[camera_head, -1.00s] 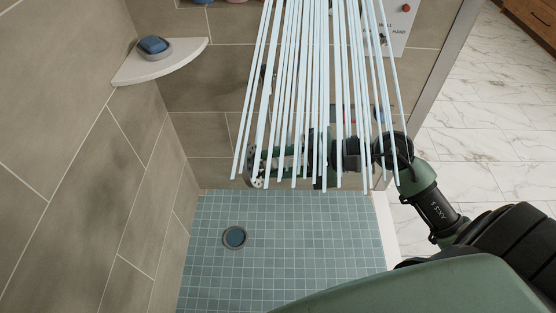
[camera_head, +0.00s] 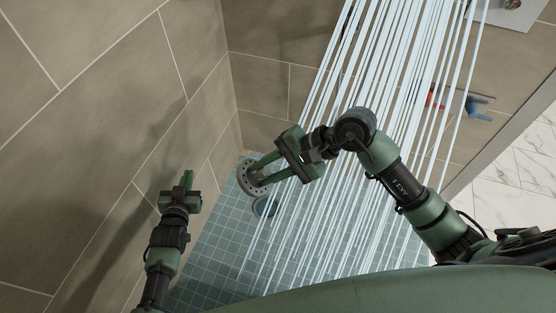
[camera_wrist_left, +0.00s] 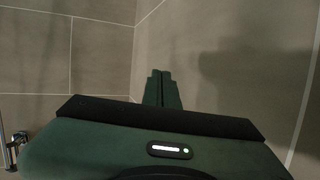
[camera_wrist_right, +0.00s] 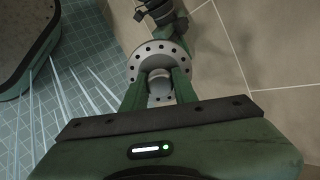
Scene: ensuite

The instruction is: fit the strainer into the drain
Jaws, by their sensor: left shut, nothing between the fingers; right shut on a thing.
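The strainer (camera_head: 246,184), a round grey disc with holes around its rim, is held between the fingers of my right gripper (camera_head: 262,174). In the right wrist view the strainer's holed face (camera_wrist_right: 172,48) and a central knob show between the two fingers.
Shower water streams (camera_head: 385,80) fall across my right arm and the floor. Beige tiled walls (camera_head: 110,110) stand close on the left and behind. A blue object (camera_head: 477,108) and a red one (camera_head: 435,97) are at the back right. The tiled floor (camera_head: 225,255) is otherwise clear.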

